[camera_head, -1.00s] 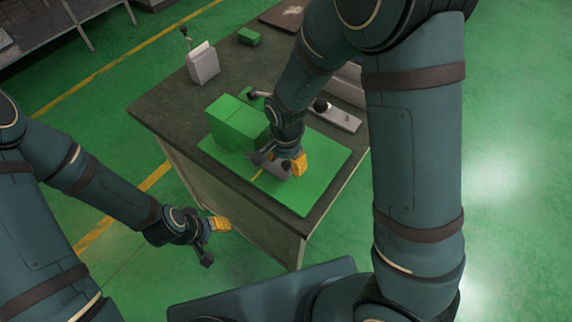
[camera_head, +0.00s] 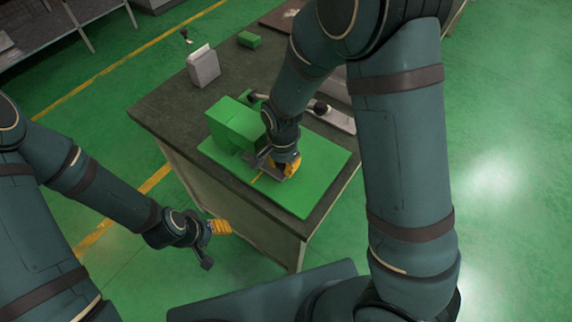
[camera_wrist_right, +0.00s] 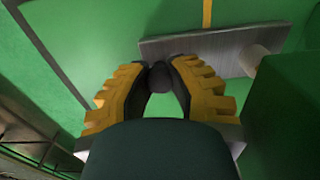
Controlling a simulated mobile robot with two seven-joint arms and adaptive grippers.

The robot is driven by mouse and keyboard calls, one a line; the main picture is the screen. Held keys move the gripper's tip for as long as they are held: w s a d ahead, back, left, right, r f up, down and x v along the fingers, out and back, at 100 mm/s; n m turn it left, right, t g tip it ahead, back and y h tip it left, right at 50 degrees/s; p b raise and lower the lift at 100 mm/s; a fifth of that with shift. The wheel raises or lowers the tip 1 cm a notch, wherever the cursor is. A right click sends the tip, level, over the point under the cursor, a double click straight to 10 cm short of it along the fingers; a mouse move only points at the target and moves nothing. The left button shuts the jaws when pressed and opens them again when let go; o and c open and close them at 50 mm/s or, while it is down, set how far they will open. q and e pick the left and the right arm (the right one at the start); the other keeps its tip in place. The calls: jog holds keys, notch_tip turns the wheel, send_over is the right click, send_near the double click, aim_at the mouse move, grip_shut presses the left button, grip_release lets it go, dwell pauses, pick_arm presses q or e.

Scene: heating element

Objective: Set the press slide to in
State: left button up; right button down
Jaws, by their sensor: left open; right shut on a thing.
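The green press block (camera_head: 234,124) stands on a green base plate (camera_head: 318,180) on the table. A grey metal slide (camera_wrist_right: 210,46) lies over the plate beside the block; it shows partly in the head view, under my right gripper (camera_head: 287,166). In the right wrist view, the yellow fingers of my right gripper (camera_wrist_right: 160,82) are shut on a dark round knob (camera_wrist_right: 168,76) at the slide. The fingers hide part of the slide. My left gripper (camera_head: 214,240) is open and empty, off the table's left side.
The dark table top (camera_head: 165,105) also holds a pale grey holder (camera_head: 204,68), a small green block (camera_head: 249,39) and a metal plate with a black knob (camera_head: 321,108). Behind the press, my right arm hides part of the table. Green floor is clear to the right.

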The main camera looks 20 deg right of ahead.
jog(key=c, duration=0.8)
grip_release()
jog(key=shift+w+a, duration=0.2)
jog(key=shift+w, duration=0.05)
jog(key=shift+o, duration=0.2)
jog(key=shift+s+d, duration=0.15)
